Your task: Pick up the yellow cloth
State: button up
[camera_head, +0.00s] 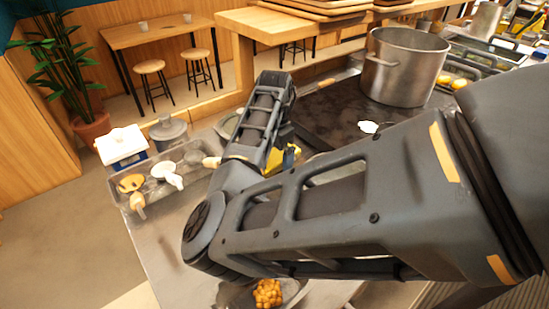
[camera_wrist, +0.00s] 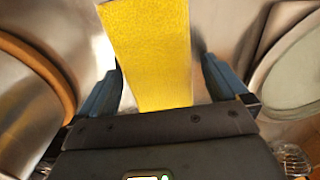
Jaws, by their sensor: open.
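The yellow cloth (camera_wrist: 148,50) fills the middle of the wrist view, flat on a shiny metal surface. My gripper (camera_wrist: 165,85) is open, with one blue finger on each side of the cloth's near part. I cannot tell how far the fingers are above the surface. In the head view only a small bit of the yellow cloth (camera_head: 291,156) shows beside my arm. My arm hides the rest of it, and the gripper is hidden there too.
A large steel pot (camera_head: 403,68) stands on the dark cooktop (camera_head: 335,112). A metal tray (camera_head: 196,165) with ladles is at the left. A bowl of orange food (camera_head: 267,293) is at the front. A round brown rim (camera_wrist: 40,65) and a pale plate (camera_wrist: 290,75) flank the cloth.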

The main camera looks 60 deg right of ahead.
aim_at(275, 155)
jog(key=c, duration=1.1)
jog(key=shift+r, duration=0.1)
jog(key=shift+r, duration=0.55)
notch_tip(275, 155, up, 3)
jog(key=shift+f+b, duration=0.1)
jog(key=shift+b, duration=0.35)
jog(key=s+d+r, duration=0.6)
jog(key=s+r, duration=0.1)
jog(key=s, duration=0.3)
jog(key=o, duration=0.6)
jog(key=c, duration=0.8)
jog(key=shift+o, duration=0.2)
